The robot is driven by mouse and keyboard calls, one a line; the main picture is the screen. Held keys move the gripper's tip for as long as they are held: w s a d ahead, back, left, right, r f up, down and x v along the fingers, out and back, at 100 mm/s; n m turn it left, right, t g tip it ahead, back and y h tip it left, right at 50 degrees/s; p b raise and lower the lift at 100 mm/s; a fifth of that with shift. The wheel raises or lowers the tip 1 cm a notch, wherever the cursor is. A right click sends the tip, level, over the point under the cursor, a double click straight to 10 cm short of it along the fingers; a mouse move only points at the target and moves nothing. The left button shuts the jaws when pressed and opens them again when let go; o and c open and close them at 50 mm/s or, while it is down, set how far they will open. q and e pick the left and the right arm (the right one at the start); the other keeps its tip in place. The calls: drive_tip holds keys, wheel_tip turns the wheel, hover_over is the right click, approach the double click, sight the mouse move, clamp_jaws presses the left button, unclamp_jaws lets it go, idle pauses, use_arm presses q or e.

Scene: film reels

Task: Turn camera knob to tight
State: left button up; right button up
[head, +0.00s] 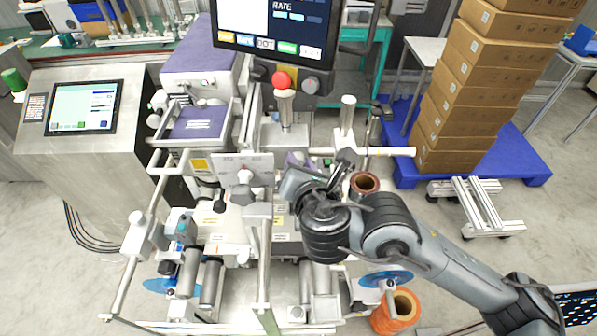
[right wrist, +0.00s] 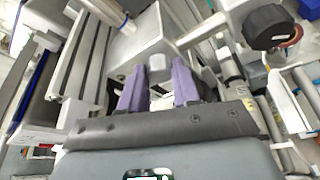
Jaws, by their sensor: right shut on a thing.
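My right gripper (head: 298,161) reaches into the machine's middle from the right in the head view. Its two purple fingers (right wrist: 160,88) show in the right wrist view. They stand a little apart, shut on a small pale grey part (right wrist: 160,66) at the end of a light housing (right wrist: 135,45). I cannot tell for sure whether that part is the camera knob. A black round knob (right wrist: 268,26) stands to the right of the fingers, apart from them. In the head view my wrist and forearm hide the gripped part. My left gripper is not in view.
A screen with a red button (head: 281,79) stands behind the gripper. Metal posts and a white horizontal bar (head: 385,151) are close to it. A dark red reel (head: 364,183) is to its right. Stacked boxes (head: 470,95) stand on a blue pallet (head: 520,170) at the right.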

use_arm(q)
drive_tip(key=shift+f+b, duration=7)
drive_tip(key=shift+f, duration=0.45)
use_arm(e)
drive_tip(key=shift+d+f+m+t+y, duration=0.1)
drive_tip(key=shift+m+t+y, duration=0.45)
drive_tip(key=shift+m, duration=1)
drive_tip(key=shift+d+f+m+t+y, duration=0.15)
drive_tip(key=shift+m+t+y, duration=0.15)
drive_tip(key=shift+m+y, duration=0.85)
drive_tip(key=shift+f+m+t+y, duration=0.1)
drive_tip(key=shift+m+t+y, duration=0.3)
drive_tip(key=shift+m, duration=1.5)
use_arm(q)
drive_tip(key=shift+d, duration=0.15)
use_arm(e)
drive_tip(key=o, duration=1.1)
drive_tip(key=shift+c, duration=0.2)
